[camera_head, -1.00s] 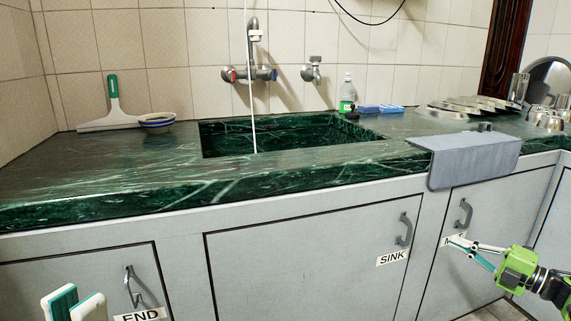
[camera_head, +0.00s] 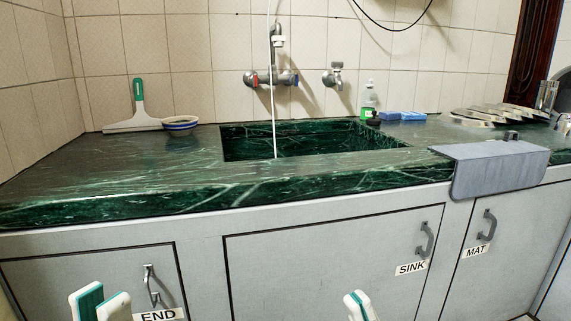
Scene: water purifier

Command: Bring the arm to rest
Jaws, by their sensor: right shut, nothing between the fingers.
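My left gripper (camera_head: 101,298) shows at the bottom left in front of the cabinet. Its white and teal fingertips are apart, with nothing seen between them. My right gripper (camera_head: 358,306) shows at the bottom, right of the middle, in front of the door labelled SINK. Its fingertips are together and hold nothing. Both grippers point up, below the counter edge. The rest of both arms is out of view.
The green marble counter (camera_head: 130,205) has a sink (camera_head: 240,150). A grey mat (camera_head: 500,170) hangs over its front edge. Cabinet handles (camera_head: 424,240) stick out below. A squeegee (camera_head: 138,105), a bowl (camera_head: 180,123) and a bottle (camera_head: 368,100) stand at the back.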

